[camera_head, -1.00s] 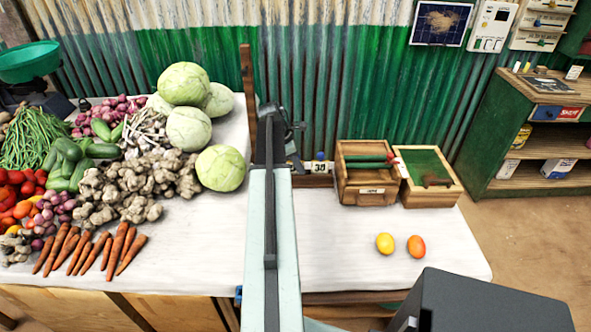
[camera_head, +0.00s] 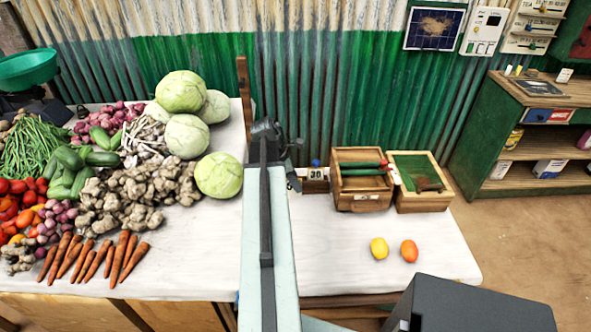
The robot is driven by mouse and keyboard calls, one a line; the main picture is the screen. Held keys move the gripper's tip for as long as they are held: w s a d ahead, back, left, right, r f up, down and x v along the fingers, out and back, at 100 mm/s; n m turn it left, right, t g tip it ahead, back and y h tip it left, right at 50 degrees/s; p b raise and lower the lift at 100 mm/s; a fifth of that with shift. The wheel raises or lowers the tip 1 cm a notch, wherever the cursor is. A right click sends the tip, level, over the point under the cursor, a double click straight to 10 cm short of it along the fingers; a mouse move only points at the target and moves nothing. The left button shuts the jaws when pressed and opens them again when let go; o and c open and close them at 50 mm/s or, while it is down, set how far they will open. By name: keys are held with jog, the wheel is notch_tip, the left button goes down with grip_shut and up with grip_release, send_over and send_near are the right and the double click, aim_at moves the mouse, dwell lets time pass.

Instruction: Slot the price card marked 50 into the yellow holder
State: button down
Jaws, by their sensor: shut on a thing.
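My gripper (camera_head: 294,181) is at the back of the table, just left of a low wooden rack (camera_head: 317,186). It is small and partly hidden by my arm, and appears shut on a small white card (camera_head: 301,172) whose marking I cannot read. A white card marked 30 (camera_head: 315,174) stands upright at the rack, with a blue knob (camera_head: 316,163) above it. I cannot tell whether the held card touches the rack. No yellow holder can be made out; my arm covers the area to the left.
Right of the rack stand two open wooden boxes (camera_head: 361,203), (camera_head: 424,203). A yellow fruit (camera_head: 379,248) and an orange one (camera_head: 409,251) lie in front. Cabbages (camera_head: 219,175) and other vegetables fill the left. The corrugated wall (camera_head: 370,110) rises close behind.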

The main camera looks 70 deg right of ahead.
jog(key=s+a+r+p, duration=0.2)
jog(key=a+r+p, duration=0.1)
jog(key=a+r, duration=0.1)
jog(key=shift+a+p, duration=0.4)
jog(key=shift+a, duration=0.2)
dwell(0.3)
